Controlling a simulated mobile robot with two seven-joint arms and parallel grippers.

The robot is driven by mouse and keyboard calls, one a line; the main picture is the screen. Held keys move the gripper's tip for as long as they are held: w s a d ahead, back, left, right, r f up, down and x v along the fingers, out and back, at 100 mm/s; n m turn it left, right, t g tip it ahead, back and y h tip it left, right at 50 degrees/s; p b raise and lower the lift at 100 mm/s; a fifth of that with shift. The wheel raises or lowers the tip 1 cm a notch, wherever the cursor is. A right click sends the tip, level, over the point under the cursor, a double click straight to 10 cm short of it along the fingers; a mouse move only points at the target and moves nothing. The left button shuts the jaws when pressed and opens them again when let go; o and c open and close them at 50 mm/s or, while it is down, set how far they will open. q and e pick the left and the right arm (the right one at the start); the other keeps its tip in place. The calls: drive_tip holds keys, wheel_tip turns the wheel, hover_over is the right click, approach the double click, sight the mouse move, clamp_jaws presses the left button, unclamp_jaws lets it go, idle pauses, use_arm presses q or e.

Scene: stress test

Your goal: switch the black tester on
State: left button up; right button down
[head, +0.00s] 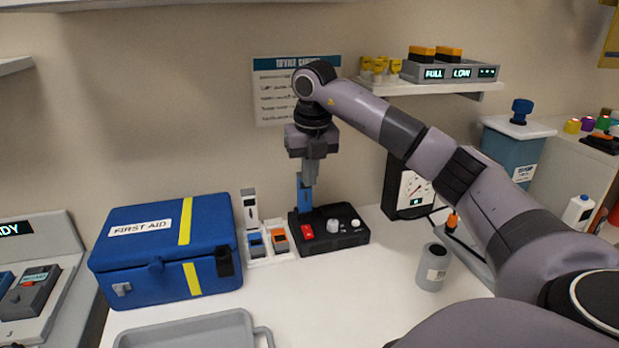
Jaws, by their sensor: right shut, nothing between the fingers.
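The black tester (345,240) is a low black box on the white counter, near the wall. A red switch (307,231) sits on its left part, with a grey knob (333,226) and a small white knob to its right. I cannot tell from here whether the switch is on or off. A blue upright piece (304,196) stands at its back left. My right gripper (310,181) points down above the back left of the tester, shut and empty. It partly overlaps the blue piece; I cannot tell whether they touch. My left gripper is out of view.
A blue first aid box (150,260) and a white holder with small devices (270,261) stand left of the tester. A grey tray (190,333) lies in front. A grey cylinder (432,268) and a black gauge (400,200) stand right. The counter before the tester is clear.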

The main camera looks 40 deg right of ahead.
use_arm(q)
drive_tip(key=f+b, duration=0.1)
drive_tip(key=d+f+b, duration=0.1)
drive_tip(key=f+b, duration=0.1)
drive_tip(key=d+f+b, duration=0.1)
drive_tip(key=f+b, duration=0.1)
use_arm(e)
drive_tip(key=m, duration=1.2)
drive_tip(key=m+t, duration=0.1)
drive_tip(key=m, duration=1.1)
drive_tip(key=s+m+t+h, duration=0.1)
drive_tip(key=m, duration=1.1)
drive_tip(key=shift+s+a, duration=0.1)
drive_tip(key=shift+a, duration=0.15)
drive_tip(key=shift+f, duration=0.15)
